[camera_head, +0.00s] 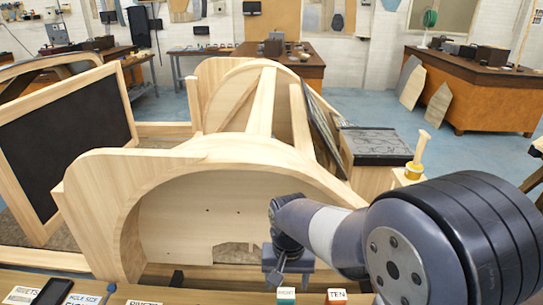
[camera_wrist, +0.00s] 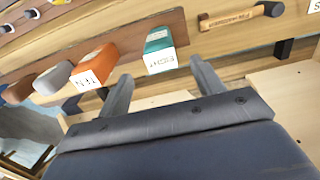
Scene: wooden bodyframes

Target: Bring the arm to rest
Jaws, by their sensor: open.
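My arm reaches in from the right of the head view and bends down in front of the wooden bodyframe (camera_head: 105,205). My gripper (camera_head: 287,279) points down near the front shelf, above a small teal-and-white box (camera_head: 286,297). In the wrist view my gripper (camera_wrist: 163,80) has its two fingers spread wide, with nothing between them. The teal box (camera_wrist: 160,50) lies beyond the fingertips, apart from them. An orange box marked TEN (camera_wrist: 92,66) is to its left; it also shows in the head view (camera_head: 337,295).
The shelf also holds a wooden-handled tool (camera_wrist: 240,16) and, in the head view, a dark phone-like slab (camera_head: 53,291). A black-topped block (camera_head: 385,143) stands right of the bodyframe. Workbenches (camera_head: 475,90) stand behind, with open blue floor (camera_head: 440,150) between.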

